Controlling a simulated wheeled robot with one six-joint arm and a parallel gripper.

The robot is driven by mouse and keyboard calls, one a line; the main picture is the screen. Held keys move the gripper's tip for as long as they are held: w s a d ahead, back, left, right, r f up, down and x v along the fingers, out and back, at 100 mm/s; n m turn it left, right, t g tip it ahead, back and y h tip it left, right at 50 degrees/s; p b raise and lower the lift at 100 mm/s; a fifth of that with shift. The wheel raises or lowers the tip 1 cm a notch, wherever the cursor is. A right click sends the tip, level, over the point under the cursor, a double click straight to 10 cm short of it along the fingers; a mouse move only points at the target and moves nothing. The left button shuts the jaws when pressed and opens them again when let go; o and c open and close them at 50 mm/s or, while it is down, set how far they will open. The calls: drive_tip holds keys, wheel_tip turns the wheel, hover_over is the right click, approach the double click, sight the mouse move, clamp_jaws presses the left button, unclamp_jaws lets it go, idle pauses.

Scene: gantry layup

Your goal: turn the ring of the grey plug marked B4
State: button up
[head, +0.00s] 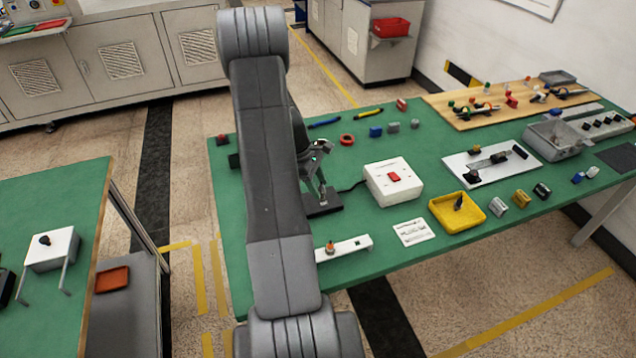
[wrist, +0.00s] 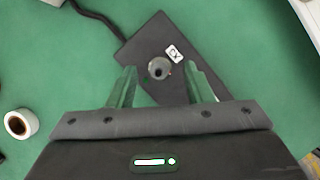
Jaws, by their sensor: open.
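A round grey plug (wrist: 159,68) stands on a dark plate (wrist: 140,50) in the wrist view. A small white label (wrist: 174,53) beside it has dark characters that look like "CX"; I cannot make out B4. My gripper (wrist: 159,70) is open, with one finger on each side of the plug and a visible gap to it. In the head view, my gripper (head: 322,190) is over the dark plate (head: 328,206), left of the white box. My arm hides part of the table, and the plug itself is not clear there.
A white box with a red button (head: 392,182) stands right of the plate, with a dark cable running between them. A white bracket (head: 345,248) lies in front. A yellow tray (head: 440,208) is further right. A white roll (wrist: 20,124) shows at the wrist view's left.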

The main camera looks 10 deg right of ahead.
drive_tip(key=shift+f, duration=0.1)
drive_tip(key=c, duration=1)
